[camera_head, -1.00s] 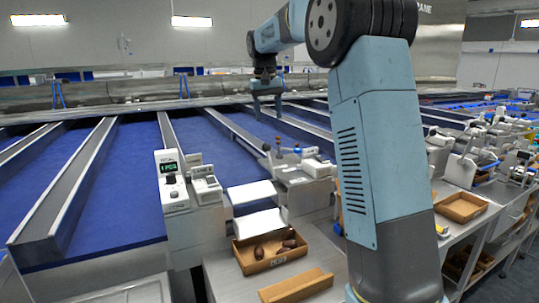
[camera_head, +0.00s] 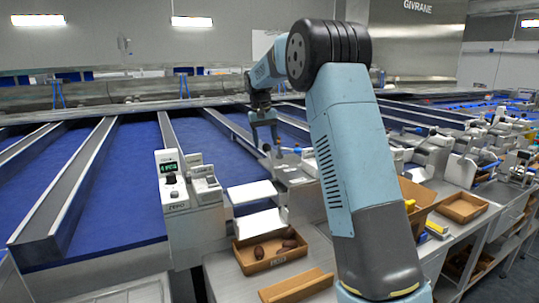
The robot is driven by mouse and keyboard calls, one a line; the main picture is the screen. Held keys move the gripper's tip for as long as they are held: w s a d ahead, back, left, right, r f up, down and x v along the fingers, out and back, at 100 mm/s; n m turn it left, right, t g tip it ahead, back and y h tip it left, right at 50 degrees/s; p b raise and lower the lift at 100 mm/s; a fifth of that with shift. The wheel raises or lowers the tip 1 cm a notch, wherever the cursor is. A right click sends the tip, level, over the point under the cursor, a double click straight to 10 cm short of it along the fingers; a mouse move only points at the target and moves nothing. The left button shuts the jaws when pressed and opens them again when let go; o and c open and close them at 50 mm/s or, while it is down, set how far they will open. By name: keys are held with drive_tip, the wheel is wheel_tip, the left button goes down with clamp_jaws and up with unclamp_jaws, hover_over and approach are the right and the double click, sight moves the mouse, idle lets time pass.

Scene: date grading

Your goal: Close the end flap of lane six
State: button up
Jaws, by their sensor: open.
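My gripper (camera_head: 265,143) hangs open and empty, fingers down, over the near end of a blue lane (camera_head: 222,138), close to a white and grey end station (camera_head: 293,174). A small blue-tipped handle (camera_head: 297,150) shows beside my gripper on that station. I cannot tell whether the fingers touch anything. Left of the station, two white panels, an upper one (camera_head: 251,192) and a lower one (camera_head: 258,222), stick out at the lane end. I cannot read any lane number, so I cannot tell which lane is six or how its flap stands.
A display unit (camera_head: 171,183) stands left of the white panels. Below, a cardboard box (camera_head: 252,268) holding dates and an empty tray (camera_head: 296,287) sit on a metal bench. More trays, including one at right (camera_head: 463,208), and several lane stations extend right. Metal dividers (camera_head: 72,178) separate the lanes.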

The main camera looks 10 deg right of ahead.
drive_tip(key=shift+d+f, duration=0.15)
drive_tip(key=shift+f, duration=1.25)
drive_tip(key=shift+d+f, duration=0.15)
drive_tip(key=shift+f, duration=1.2)
clamp_jaws()
